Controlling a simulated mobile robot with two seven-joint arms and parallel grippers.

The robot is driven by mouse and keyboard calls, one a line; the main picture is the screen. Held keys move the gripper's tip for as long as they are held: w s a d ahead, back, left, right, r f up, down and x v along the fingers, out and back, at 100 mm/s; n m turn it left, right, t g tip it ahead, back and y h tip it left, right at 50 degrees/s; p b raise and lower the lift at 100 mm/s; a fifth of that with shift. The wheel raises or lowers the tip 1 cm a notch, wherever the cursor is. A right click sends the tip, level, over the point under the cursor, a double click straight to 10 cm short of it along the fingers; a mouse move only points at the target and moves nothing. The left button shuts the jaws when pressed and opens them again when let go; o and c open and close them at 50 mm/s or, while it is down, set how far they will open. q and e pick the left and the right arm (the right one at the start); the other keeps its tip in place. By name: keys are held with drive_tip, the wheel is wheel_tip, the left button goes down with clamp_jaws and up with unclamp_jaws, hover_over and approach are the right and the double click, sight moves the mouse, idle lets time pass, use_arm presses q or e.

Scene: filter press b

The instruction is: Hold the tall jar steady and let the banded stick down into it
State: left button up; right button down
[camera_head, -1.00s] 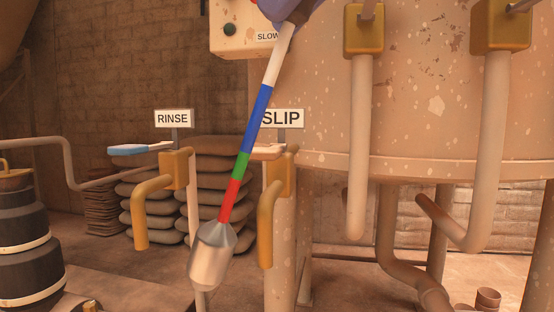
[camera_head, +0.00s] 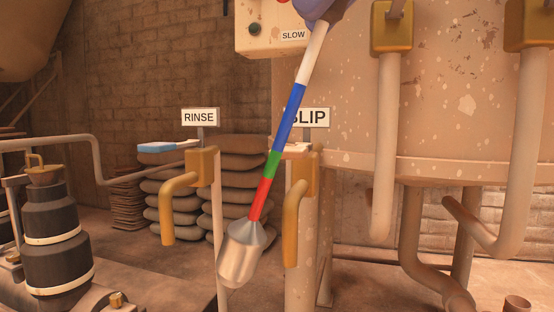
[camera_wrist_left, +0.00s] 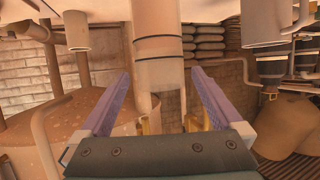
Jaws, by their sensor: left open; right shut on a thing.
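The banded stick (camera_head: 285,125) hangs tilted in the head view. It has white, blue, green and red bands and a metal bob (camera_head: 241,254) at its lower end. My right gripper (camera_head: 318,10), partly cut off by the top edge, is shut on the stick's upper end. In the left wrist view, my left gripper (camera_wrist_left: 160,92) is open, its two purple fingers spread. A pale tall cylinder with dark rings, apparently the tall jar (camera_wrist_left: 157,48), shows beyond and between the fingertips. I cannot tell its distance from them. The jar is not seen in the head view.
Two yellow-brown taps stand behind the stick, under the RINSE sign (camera_head: 199,117) and the partly covered SLIP sign (camera_head: 315,118). A large speckled tank (camera_head: 430,125) with pipes fills the right. Stacked bags (camera_head: 235,185) lie behind. A black pump (camera_head: 55,235) stands at left.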

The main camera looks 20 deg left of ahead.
use_arm(q)
drive_tip(key=x, duration=0.7)
drive_tip(key=shift+w, duration=0.25)
drive_tip(key=shift+c, duration=0.4)
clamp_jaws()
